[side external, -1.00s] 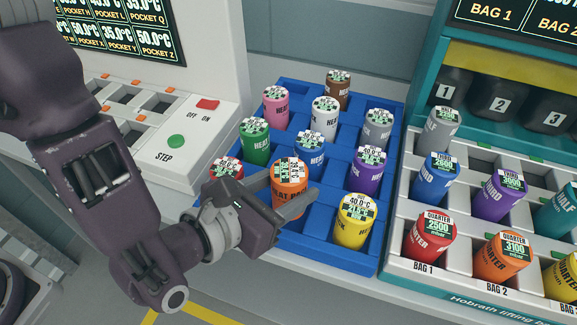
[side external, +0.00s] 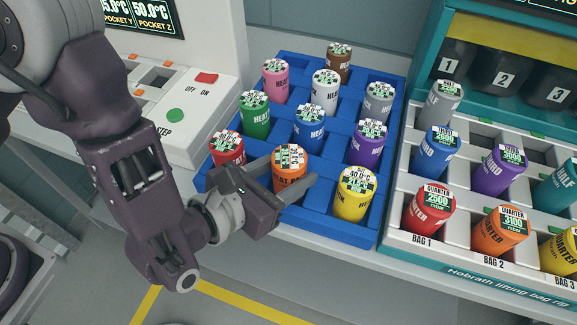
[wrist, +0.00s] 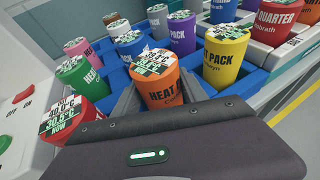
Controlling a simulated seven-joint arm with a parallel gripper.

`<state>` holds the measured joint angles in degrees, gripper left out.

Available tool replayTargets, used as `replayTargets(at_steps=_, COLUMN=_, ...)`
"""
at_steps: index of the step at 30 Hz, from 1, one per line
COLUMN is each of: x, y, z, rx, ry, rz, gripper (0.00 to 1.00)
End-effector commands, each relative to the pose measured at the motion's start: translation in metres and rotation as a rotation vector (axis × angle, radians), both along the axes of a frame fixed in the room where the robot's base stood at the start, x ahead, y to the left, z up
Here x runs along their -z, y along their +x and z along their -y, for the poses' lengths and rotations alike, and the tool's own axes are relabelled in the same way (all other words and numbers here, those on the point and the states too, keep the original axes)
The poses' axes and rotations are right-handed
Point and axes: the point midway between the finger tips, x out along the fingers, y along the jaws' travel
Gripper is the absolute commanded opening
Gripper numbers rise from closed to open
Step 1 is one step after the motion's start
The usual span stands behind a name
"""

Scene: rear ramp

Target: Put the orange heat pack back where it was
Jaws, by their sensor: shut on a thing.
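The orange heat pack (side external: 290,177) is upright at the front row of the blue crate (side external: 318,232), between the red pack (side external: 227,149) and the yellow pack (side external: 354,195). My gripper (side external: 291,182) is shut on the orange heat pack, one finger on each side. In the wrist view the orange heat pack (wrist: 157,88) stands just beyond the gripper body. Its lower end is hidden by the gripper and crate walls, so I cannot tell whether it touches the bottom of its compartment.
Blue (side external: 309,130), purple (side external: 369,142), green (side external: 255,115) and other packs stand in the crate around it. The lifting bag rig (side external: 400,246) with several cylinders is at the right. The panel with the STEP button (side external: 175,115) is at the left.

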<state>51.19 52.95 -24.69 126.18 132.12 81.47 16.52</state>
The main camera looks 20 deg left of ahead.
Motion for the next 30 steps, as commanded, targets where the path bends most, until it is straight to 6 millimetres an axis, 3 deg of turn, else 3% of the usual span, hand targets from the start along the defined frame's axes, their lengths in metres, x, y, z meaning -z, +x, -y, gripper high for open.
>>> replayTargets(at_steps=9, x=0.007, y=0.0, z=0.0, rx=-0.001, ry=0.0, rz=0.0, gripper=0.0)
replayTargets(at_steps=10, x=0.007, y=0.0, z=0.0, rx=-0.001, ry=-0.001, rz=0.0, gripper=0.52)
replayTargets(at_steps=14, x=0.007, y=0.0, z=0.0, rx=0.0, ry=-0.001, rz=0.0, gripper=0.75)
replayTargets(at_steps=23, x=0.006, y=-0.002, z=-0.001, rx=0.001, ry=0.0, rz=-0.002, gripper=0.75)
replayTargets(at_steps=30, x=-0.01, y=-0.042, z=-0.016, rx=0.006, ry=0.002, rz=-0.001, gripper=0.75)
